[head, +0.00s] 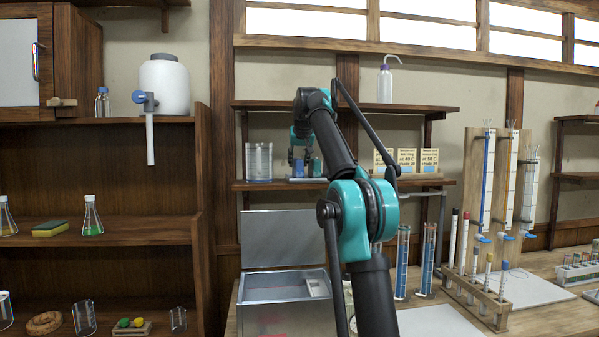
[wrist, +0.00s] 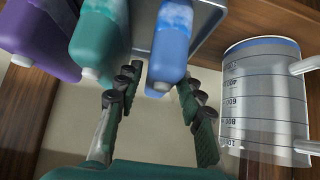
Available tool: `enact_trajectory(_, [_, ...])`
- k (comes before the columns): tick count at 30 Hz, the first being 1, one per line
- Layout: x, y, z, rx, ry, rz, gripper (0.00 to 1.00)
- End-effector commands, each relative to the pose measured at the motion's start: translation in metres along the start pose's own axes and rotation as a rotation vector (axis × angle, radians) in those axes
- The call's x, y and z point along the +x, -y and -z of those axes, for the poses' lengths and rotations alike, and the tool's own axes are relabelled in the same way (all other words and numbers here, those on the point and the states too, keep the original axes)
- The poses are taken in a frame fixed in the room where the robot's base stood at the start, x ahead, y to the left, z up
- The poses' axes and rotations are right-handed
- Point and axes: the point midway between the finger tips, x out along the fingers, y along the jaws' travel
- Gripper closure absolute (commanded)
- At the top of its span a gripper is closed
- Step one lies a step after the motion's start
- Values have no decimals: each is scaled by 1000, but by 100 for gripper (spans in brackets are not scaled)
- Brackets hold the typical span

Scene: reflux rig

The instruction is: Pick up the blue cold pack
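The blue cold pack (wrist: 174,38) has a pale frosted patch and a white cap, and shows in the wrist view beside a teal pack (wrist: 97,42) and a purple pack (wrist: 42,38). In the head view, the blue pack (head: 316,168) is small on the middle shelf, partly hidden by my arm. My gripper (wrist: 160,78) is open, with its two fingers apart and nothing held. The blue pack's capped end lies in line with the gap between the fingertips; I cannot tell whether the fingers overlap it in depth. In the head view, the gripper (head: 301,160) is small and partly hidden.
A grey tray (wrist: 208,18) is by the packs. A graduated beaker (wrist: 262,100) stands close to the right finger in the wrist view; a clear beaker (head: 259,162) is on the same shelf. An open metal box (head: 286,303) is below.

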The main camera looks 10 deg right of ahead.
Motion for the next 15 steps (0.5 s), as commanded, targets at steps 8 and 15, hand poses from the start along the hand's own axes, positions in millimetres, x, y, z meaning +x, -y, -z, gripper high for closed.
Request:
enact_trajectory(8, [30,3,4,0,0,1,62])
enact_trajectory(15, [30,3,4,0,0,1,67])
